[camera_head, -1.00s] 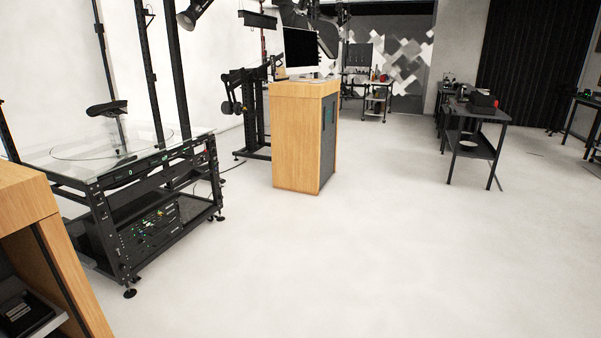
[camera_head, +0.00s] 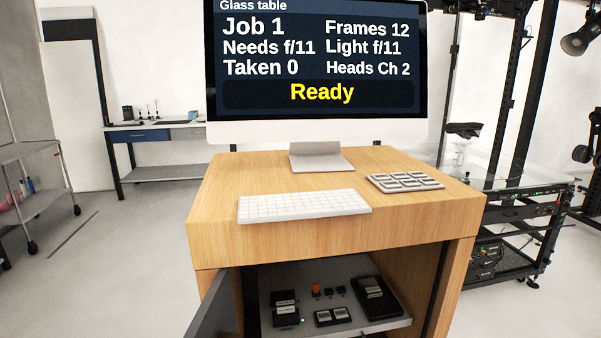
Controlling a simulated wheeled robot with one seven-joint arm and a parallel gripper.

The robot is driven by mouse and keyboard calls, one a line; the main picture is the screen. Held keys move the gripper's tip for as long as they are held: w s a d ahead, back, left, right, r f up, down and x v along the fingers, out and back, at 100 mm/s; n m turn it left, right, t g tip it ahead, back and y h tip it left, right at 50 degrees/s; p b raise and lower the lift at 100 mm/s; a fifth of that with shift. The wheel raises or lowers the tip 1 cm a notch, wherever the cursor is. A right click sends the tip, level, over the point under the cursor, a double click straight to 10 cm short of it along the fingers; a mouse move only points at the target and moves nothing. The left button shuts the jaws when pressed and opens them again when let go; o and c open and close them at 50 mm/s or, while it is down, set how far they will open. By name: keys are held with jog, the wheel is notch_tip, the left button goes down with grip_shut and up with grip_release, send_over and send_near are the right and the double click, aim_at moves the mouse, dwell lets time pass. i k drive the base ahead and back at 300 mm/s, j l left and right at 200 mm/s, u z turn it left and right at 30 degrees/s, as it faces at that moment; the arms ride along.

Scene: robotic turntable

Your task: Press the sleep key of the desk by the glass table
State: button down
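The wooden desk (camera_head: 330,243) stands straight ahead in the head view. On its top are a white keyboard (camera_head: 304,206), a grey keypad (camera_head: 405,182) with several dark-edged keys to the right, and a monitor (camera_head: 317,130) behind them. The monitor reads "Glass table", "Job 1", "Needs f/11", "Taken 0", "Frames 12", "Light f/11", "Heads Ch 2" and a yellow "Ready". Key labels are too small to read, so I cannot tell which key is sleep. The glass table (camera_head: 535,190) with its black frame is to the right behind the desk. My gripper is not in view.
A grey shelf (camera_head: 365,330) under the desktop holds small dark devices and an orange item. A dark door (camera_head: 212,305) hangs open at the desk's lower left. A workbench (camera_head: 160,131) stands at the back left, a wheeled cart (camera_head: 38,175) at far left. Floor is clear left of the desk.

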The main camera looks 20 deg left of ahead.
aim_at(426, 182)
jog(key=i+l+u, duration=0.25)
jog(key=u, duration=0.2)
jog(key=i+l+u, duration=0.2)
jog(key=l+u, duration=0.25)
jog(key=i+l+u, duration=0.15)
jog(key=l+u, duration=0.25)
